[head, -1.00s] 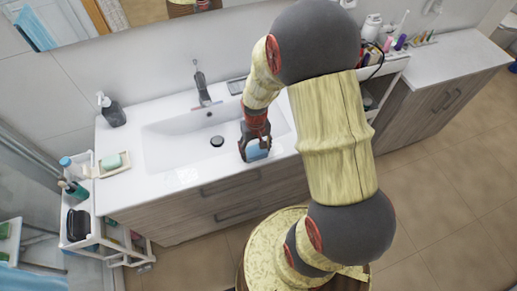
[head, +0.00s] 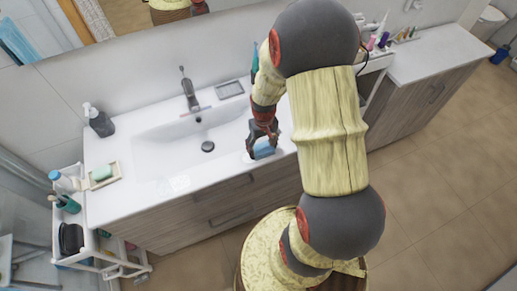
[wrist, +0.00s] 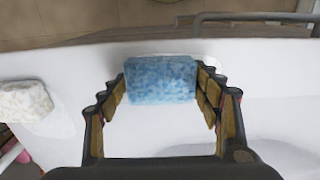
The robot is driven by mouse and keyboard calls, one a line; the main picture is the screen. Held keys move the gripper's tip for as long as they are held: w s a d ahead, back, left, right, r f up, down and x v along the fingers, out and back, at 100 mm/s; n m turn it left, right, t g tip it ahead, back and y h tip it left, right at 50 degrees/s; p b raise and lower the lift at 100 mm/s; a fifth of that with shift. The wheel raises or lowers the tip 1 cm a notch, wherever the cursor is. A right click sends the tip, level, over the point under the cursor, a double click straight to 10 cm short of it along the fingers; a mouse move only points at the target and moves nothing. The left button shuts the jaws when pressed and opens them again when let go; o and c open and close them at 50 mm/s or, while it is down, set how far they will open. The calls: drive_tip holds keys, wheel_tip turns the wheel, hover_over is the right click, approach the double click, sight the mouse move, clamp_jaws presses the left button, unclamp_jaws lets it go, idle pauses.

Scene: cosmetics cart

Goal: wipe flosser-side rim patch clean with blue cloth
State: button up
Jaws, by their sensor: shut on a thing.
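The blue cloth (head: 265,150) is a small block-like piece at the front rim of the white sink (head: 150,150), right of the drain. My gripper (head: 262,137) is shut on it. In the wrist view the cloth (wrist: 161,80) sits between both fingertips (wrist: 160,84), over the white rim; whether it touches the surface is hard to tell. A faint whitish patch (head: 179,185) shows on the front-left rim. A white speckled object (wrist: 25,101) lies at the left of the wrist view. I cannot tell which patch is the flosser-side one.
A soap dish with green soap (head: 102,173) lies on the counter's left end, near a dark pump bottle (head: 99,121). The faucet (head: 189,90) stands behind the basin. A white cart (head: 92,243) stands left. My arm hides part of the right counter.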

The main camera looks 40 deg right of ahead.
sight(247, 158)
drive_tip(key=shift+s+d+f, duration=0.1)
drive_tip(key=shift+s+d, duration=0.15)
drive_tip(key=shift+d, duration=0.5)
drive_tip(key=shift+s+d, duration=0.2)
drive_tip(key=shift+d, duration=0.5)
drive_tip(key=shift+w+a+r+p, duration=0.15)
drive_tip(key=shift+w+a, duration=0.3)
drive_tip(key=shift+a, duration=1.1)
drive_tip(key=shift+w+a+p, duration=0.15)
drive_tip(key=shift+w+a, duration=0.3)
drive_tip(key=shift+a, duration=1.05)
drive_tip(key=shift+w+a+r+p, duration=0.15)
drive_tip(key=shift+w+a, duration=0.3)
drive_tip(key=shift+a, duration=1.1)
drive_tip(key=shift+s+d+f, duration=0.1)
drive_tip(key=shift+s+d, duration=0.35)
drive_tip(key=shift+d, duration=1.05)
drive_tip(key=shift+s+d+f, duration=0.15)
drive_tip(key=shift+s+d, duration=0.35)
drive_tip(key=shift+d, duration=1.05)
drive_tip(key=shift+s+d+f, duration=0.1)
drive_tip(key=shift+s+d, duration=0.35)
drive_tip(key=shift+d, duration=1.05)
drive_tip(key=shift+w+d+r+p, duration=0.1)
drive_tip(key=shift+r+p, duration=2.35)
drive_tip(key=shift+r, duration=1.1)
